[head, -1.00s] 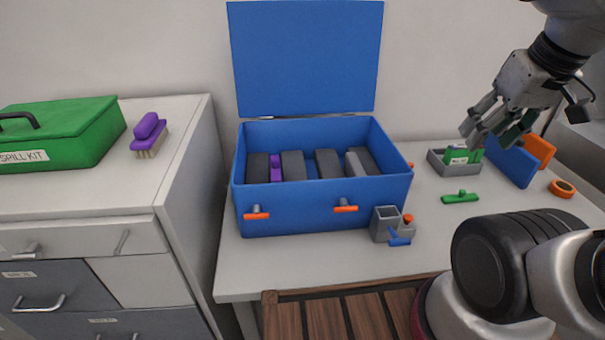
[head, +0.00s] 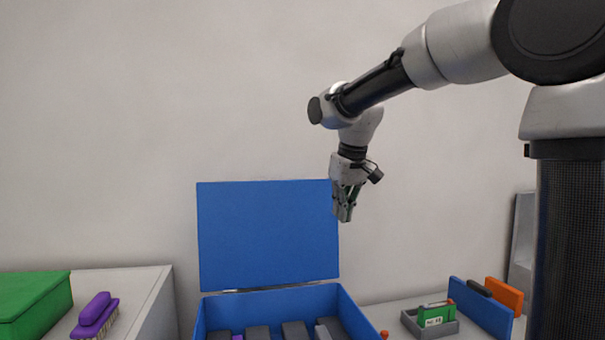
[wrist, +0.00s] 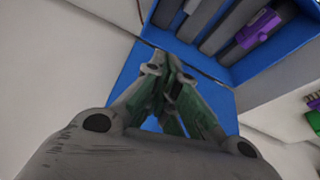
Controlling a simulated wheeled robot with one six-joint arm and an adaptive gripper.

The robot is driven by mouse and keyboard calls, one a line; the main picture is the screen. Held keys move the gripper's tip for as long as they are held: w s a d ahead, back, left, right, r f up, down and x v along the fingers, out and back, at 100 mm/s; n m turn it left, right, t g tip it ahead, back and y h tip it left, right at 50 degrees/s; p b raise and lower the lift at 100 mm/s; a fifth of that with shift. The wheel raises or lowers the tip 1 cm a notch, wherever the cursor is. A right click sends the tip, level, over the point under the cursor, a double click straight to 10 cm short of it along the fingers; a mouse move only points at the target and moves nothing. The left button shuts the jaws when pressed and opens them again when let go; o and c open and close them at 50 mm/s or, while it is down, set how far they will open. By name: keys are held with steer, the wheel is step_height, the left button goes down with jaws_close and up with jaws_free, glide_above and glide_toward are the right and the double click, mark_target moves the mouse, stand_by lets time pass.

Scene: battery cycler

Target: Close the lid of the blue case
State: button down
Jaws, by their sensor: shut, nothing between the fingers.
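The blue case (head: 348,312) stands on the worktop with its flat blue lid (head: 265,235) raised upright at the back. Several dark grey blocks and a purple item lie inside. My gripper (head: 343,216) points down, shut and empty, in front of the wall at the lid's upper right edge in the head view. In the wrist view my gripper (wrist: 172,62) is over the blue lid (wrist: 218,98), with the open case (wrist: 262,62) beyond it. I cannot tell whether the fingers touch the lid. The case's front is out of the head view.
A green box (head: 35,303) and a purple brush (head: 96,312) are on the cabinet at left. Right of the case are a grey tray (head: 408,322) with a green item, a blue panel (head: 480,308) and an orange piece (head: 505,295). The wall is close behind the lid.

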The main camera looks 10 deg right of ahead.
steer(key=w+a+r+t, duration=0.1)
steer(key=w+a+r, duration=0.2)
steer(key=w, duration=0.3)
steer(key=w+a+r, duration=0.2)
steer(key=w+r, duration=0.2)
steer(key=w, duration=0.1)
steer(key=w+r+m+t, duration=0.2)
steer(key=w+r, duration=0.1)
steer(key=r, duration=0.6)
steer(key=x, duration=1)
steer(key=shift+s, duration=0.1)
